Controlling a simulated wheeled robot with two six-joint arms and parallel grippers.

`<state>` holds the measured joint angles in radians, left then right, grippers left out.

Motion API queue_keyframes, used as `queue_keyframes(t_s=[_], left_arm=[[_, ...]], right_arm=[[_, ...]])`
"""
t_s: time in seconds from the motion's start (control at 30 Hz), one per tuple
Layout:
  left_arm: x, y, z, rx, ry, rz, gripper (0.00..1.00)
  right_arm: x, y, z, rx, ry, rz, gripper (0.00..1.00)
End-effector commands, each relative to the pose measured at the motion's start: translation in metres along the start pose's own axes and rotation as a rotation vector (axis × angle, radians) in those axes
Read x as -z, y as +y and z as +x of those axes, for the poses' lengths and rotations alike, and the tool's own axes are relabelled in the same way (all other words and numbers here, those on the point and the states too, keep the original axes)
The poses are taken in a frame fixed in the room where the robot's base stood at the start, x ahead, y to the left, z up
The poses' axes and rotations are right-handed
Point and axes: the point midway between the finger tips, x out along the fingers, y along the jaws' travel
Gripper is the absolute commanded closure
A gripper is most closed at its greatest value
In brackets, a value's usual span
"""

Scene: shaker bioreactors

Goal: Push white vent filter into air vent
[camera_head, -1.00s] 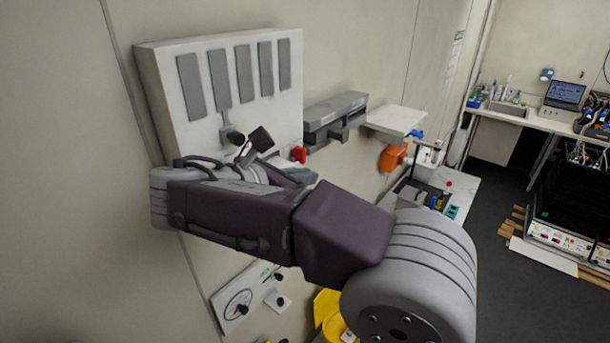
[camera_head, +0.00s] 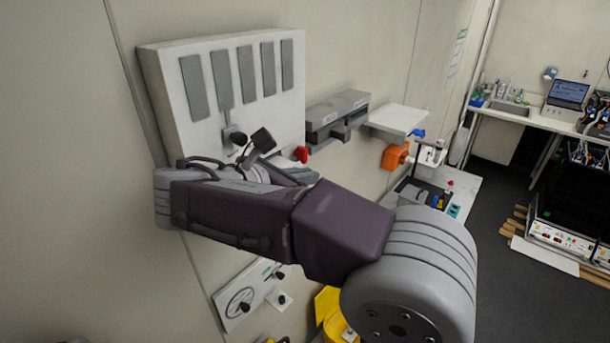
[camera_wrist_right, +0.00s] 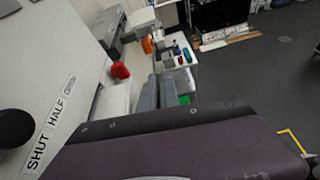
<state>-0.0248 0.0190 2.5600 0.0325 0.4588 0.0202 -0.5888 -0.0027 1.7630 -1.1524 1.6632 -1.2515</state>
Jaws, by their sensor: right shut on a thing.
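A thick white panel (camera_head: 216,65) with several grey upright slots stands out from the wall at upper left; it looks like the air vent. My right gripper (camera_head: 301,175) is largely hidden behind my own arm, close to the panel's lower right corner. In the right wrist view its grey fingers (camera_wrist_right: 158,93) show partly past the dark arm cover, and the panel face (camera_wrist_right: 45,75) is at left, marked SHUT and HALF. I cannot clearly make out a separate white filter; what the fingers hold is hidden.
A red knob (camera_head: 301,154) is just beside the gripper. A grey wall unit (camera_head: 337,110), a white shelf (camera_head: 398,119) and an orange box (camera_head: 394,157) follow along the wall to the right. A gauge plate (camera_head: 245,296) is below my arm. Open floor lies at right.

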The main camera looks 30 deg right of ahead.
Motion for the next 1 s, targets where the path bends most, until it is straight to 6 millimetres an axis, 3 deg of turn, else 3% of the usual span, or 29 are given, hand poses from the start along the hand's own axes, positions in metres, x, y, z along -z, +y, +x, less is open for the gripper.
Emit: queue_keyframes(t_s=[1.0], left_arm=[[0.001, 0.000, -0.011, 0.000, 0.000, 0.000, 0.64]], right_arm=[[0.001, 0.013, 0.000, 0.000, 0.000, 0.001, 1.00]])
